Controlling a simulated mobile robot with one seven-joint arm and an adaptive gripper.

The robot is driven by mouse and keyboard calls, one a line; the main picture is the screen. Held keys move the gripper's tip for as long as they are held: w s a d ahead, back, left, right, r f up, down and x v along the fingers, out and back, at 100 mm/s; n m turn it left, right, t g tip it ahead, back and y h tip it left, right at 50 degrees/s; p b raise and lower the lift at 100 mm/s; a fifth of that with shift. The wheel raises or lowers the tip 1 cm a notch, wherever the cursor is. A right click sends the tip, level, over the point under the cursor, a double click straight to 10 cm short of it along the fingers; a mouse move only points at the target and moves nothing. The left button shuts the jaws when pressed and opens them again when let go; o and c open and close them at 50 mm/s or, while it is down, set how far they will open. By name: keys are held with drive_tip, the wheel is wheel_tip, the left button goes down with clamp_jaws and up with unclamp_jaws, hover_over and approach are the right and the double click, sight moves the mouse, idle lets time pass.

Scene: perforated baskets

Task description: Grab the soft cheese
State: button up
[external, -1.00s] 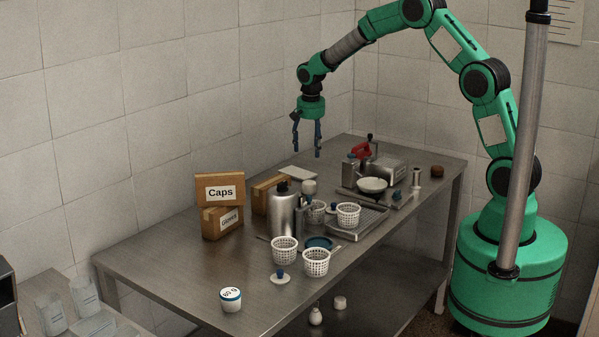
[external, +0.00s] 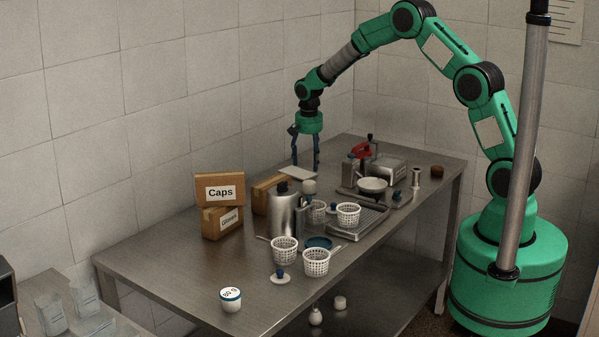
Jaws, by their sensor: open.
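My gripper (external: 306,163) points straight down with its two dark fingers apart and nothing between them. It hangs over the far part of the steel table. A small white rounded piece (external: 309,187), which looks like the soft cheese, lies below the fingertips in the picture, behind the steel canister. I cannot tell the exact gap between it and the fingers. A flat white round thing (external: 372,184) lies on the plate farther right; I cannot tell whether it is cheese.
The steel canister (external: 284,215) stands close in front of the white piece. Several white perforated baskets (external: 348,215) stand nearby. A light flat tray (external: 298,173) lies behind. Cardboard boxes (external: 220,190) stand at left. The table's (external: 165,262) front left is mostly clear.

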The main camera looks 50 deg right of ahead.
sight(309, 182)
drive_tip(key=shift+w+d+f, duration=0.1)
drive_tip(key=shift+d+f, duration=0.05)
drive_tip(key=shift+f, duration=1.1)
drive_tip(key=shift+w+d+f, duration=0.1)
drive_tip(key=shift+f, duration=1.1)
drive_tip(key=shift+f, duration=0.1)
drive_tip(key=shift+w+d+f+b, duration=0.1)
drive_tip(key=shift+f+b, duration=0.1)
drive_tip(key=shift+f, duration=0.65)
drive_tip(key=shift+s+d+f+b, duration=0.1)
drive_tip(key=shift+f+b, duration=0.15)
drive_tip(key=shift+f, duration=0.55)
drive_tip(key=shift+w+d+f+b, duration=0.1)
drive_tip(key=shift+f+b, duration=0.1)
drive_tip(key=shift+f, duration=0.65)
drive_tip(key=c, duration=1.3)
